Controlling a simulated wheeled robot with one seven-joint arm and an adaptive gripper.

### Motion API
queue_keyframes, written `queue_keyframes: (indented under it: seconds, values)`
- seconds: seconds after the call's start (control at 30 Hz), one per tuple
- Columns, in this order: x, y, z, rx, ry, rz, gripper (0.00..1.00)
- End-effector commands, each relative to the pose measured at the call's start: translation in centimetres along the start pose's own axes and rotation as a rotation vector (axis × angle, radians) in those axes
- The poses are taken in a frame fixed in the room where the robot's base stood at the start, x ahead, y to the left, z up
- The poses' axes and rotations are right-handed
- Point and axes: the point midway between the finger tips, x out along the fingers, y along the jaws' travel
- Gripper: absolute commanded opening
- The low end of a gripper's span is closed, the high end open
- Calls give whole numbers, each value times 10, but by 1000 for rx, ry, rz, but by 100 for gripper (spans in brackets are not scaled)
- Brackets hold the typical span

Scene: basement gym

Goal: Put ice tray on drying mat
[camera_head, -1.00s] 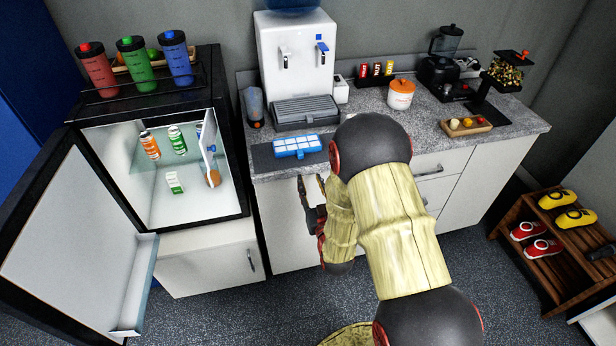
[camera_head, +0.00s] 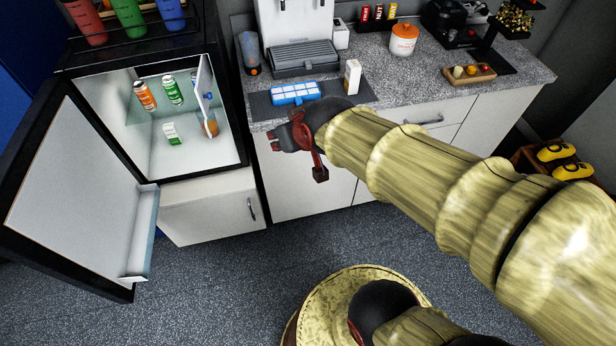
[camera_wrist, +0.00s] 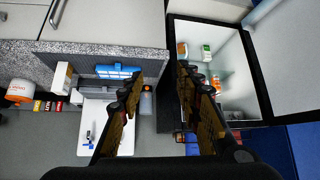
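The ice tray (camera_head: 295,93) is blue with white cells. It lies on the dark drying mat (camera_head: 262,108) on the counter in front of the water dispenser. In the wrist view, the tray (camera_wrist: 118,71) shows left of my fingers, partly behind one of them. My gripper (camera_wrist: 158,75) is open and empty, with a wide gap between its fingers. In the head view, my wrist is in front of the counter's edge, just below the tray and apart from it.
A white carton (camera_head: 352,77) stands right of the tray. The fridge door (camera_head: 85,195) is open at left. Bare counter (camera_head: 410,80) lies to the right.

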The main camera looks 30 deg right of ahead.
Motion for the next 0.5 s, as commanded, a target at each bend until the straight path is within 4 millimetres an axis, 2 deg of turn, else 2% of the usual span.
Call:
queue_keyframes:
  seconds: [0.03,0.2,0.33,0.5]
  values:
    - [-25,-6,11,-10,-33,-10,34]
    - [-84,-16,58,-36,-165,-33,34]
    - [-109,-19,80,-47,-224,-41,34]
    - [-117,-19,90,-51,-249,-43,34]
